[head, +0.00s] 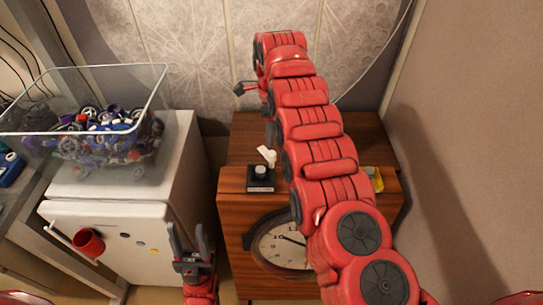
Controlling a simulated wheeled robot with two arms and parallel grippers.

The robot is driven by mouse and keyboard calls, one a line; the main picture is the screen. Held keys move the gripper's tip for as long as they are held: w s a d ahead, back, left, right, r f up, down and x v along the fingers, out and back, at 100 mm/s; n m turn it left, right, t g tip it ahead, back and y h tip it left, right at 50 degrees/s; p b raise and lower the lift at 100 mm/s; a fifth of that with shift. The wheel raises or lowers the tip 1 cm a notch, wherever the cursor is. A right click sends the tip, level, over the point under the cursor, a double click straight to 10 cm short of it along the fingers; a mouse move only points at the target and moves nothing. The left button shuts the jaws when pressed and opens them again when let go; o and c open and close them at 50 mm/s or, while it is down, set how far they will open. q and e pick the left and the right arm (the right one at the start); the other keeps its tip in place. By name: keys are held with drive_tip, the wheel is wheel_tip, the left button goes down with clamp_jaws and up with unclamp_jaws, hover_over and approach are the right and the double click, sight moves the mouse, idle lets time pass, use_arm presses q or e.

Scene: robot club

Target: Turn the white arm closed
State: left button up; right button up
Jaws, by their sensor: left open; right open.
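A small white arm (267,156) sticks up at a tilt above a small black device (260,182) with a round dark and white top. The device sits near the front edge of the wooden cabinet (236,152). My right arm reaches over the cabinet, and its gripper (243,89) is open beyond and above the white arm, slightly to its left, not touching it. Part of that gripper is hidden by its own wrist. My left gripper (188,238) is open and empty, low in front of the gap between the fridge and the cabinet.
A clear bin (150,98) of small parts stands on a white fridge (185,150) at left. A red cup (89,243) is at the fridge front. A clock (270,243) is on the cabinet front. A yellow object (376,180) lies behind my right arm. Walls close in behind and right.

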sight(272, 153)
wheel_tip(272, 153, down, 7)
drive_tip(key=shift+d+f+p, duration=0.1)
drive_tip(key=shift+f+p, duration=0.05)
drive_tip(key=shift+p, duration=0.75)
drive_tip(key=shift+f, duration=0.5)
clamp_jaws()
